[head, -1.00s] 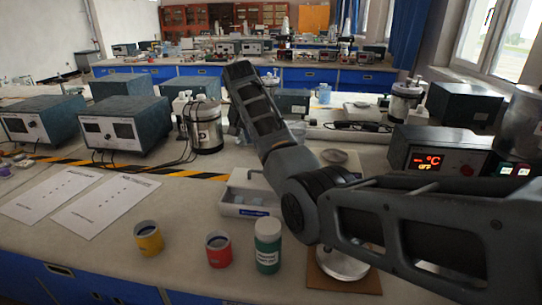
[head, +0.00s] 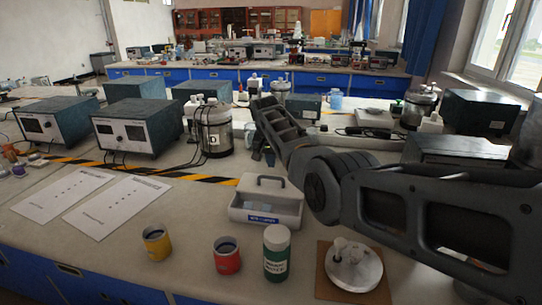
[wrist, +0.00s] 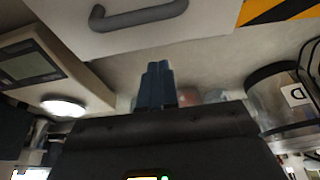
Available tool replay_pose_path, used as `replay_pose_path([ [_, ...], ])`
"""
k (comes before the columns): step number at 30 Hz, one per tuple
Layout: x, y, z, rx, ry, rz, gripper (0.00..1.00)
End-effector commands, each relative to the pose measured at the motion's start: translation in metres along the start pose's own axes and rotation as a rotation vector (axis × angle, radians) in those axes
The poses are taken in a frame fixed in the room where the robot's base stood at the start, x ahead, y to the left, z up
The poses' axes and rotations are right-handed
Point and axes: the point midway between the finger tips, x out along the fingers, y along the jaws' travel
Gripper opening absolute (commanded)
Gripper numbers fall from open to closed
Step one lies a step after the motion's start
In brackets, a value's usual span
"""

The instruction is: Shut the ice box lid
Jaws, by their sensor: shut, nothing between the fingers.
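The white ice box (head: 265,215) stands on the bench in the middle of the head view, with blue-grey contents showing inside. Its white lid (head: 288,190) is raised at the back, with a grey handle (head: 272,179). In the wrist view the lid (wrist: 210,12) and its handle (wrist: 140,16) show at the top edge. My gripper (wrist: 157,72) is shut and empty, its bluish fingers together. In the head view my gripper (head: 270,157) is low behind the box, partly hidden by my arm. I cannot tell whether it touches the lid.
A metal canister (head: 213,130) stands behind the box to the left. A yellow cup (head: 157,243), a red cup (head: 227,256) and a green bottle (head: 277,255) stand in front. A round white device (head: 355,268) is at front right. Papers (head: 110,205) lie left.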

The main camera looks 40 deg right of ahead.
Motion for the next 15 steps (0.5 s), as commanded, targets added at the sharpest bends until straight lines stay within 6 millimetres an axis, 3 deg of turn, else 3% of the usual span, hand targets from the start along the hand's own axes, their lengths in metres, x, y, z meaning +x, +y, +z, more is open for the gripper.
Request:
replay_pose_path([
  [15,-0.007,0.000,0.036,-0.002,0.000,0.000,0.00],
])
